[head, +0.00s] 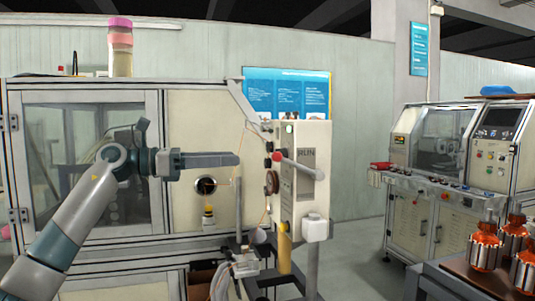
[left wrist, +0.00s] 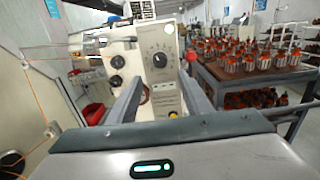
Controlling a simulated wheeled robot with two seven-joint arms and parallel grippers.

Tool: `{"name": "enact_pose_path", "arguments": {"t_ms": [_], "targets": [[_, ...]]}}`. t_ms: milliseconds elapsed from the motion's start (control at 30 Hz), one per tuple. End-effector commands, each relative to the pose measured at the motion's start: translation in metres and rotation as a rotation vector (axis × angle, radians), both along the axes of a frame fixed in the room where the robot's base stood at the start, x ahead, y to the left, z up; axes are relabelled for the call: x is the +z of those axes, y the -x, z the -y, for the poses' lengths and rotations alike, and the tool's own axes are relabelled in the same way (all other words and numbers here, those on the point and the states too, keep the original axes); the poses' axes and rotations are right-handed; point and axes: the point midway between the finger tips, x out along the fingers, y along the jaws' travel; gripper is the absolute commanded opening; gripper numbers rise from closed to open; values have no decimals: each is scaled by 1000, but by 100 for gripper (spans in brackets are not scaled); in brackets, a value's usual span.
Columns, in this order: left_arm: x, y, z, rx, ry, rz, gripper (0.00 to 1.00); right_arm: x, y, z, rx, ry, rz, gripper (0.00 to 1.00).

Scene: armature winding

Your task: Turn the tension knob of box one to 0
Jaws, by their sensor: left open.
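A pale control box (head: 308,190) stands upright at the middle right of the head view. In the left wrist view, the front of a box (left wrist: 148,75) carries a round dark knob (left wrist: 160,60) with a printed scale around it. The exact setting is too small to read. I cannot tell which box number it is. My left gripper (head: 237,159) points right towards the control box, with a gap between them. In the left wrist view its two fingers (left wrist: 162,90) are apart and empty, with the box front beyond them. My right gripper is not in view.
A red-tipped lever (head: 300,165) sticks out of the control box. Orange wire (head: 250,128) runs to its side. A red ball (left wrist: 191,56) and a table of copper-wound armatures (left wrist: 250,60) show in the left wrist view. A second machine (head: 450,150) stands at right.

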Motion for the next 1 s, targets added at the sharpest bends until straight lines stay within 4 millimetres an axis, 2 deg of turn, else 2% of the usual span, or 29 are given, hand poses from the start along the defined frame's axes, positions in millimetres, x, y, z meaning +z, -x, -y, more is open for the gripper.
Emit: {"name": "enact_pose_path", "arguments": {"t_ms": [33,267,500,700,1000], "targets": [[2,-3,10,-2,0,-1,46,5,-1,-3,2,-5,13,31],[3,-15,50,-3,1,-2,46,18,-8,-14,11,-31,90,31],[2,-27,86,-2,1,-2,46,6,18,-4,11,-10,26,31],[1,-33,101,0,0,-1,46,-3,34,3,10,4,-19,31],[0,-34,104,1,0,0,46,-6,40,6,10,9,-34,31]]}}
